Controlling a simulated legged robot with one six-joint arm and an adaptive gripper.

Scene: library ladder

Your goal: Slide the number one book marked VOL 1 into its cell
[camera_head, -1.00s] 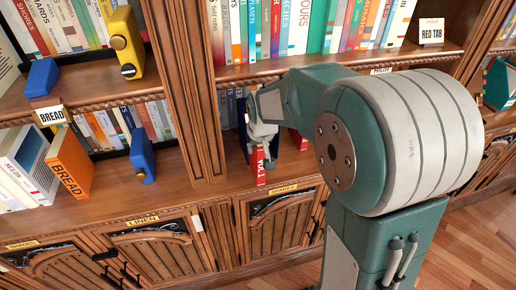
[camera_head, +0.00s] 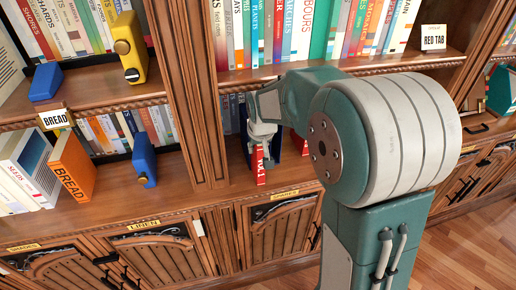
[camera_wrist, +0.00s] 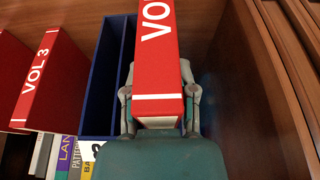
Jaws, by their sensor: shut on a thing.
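My gripper (camera_head: 264,150) is shut on a red book (camera_head: 260,168) in the lower middle bay. In the wrist view, the red book (camera_wrist: 156,50) stands between both fingers (camera_wrist: 160,108), its white lettering reading VO before the picture edge cuts it off. A blue slotted holder (camera_wrist: 99,85) stands close to the left of the held book. Its narrow slot beside the book looks empty. A second red book marked VOL 3 (camera_wrist: 48,82) stands farther left.
A wooden side wall (camera_wrist: 262,70) is close on the right in the wrist view. Colourful book spines (camera_wrist: 72,158) show below the holder. In the head view, a carved post (camera_head: 203,100) stands left of my gripper and a shelf board (camera_head: 240,76) runs above it.

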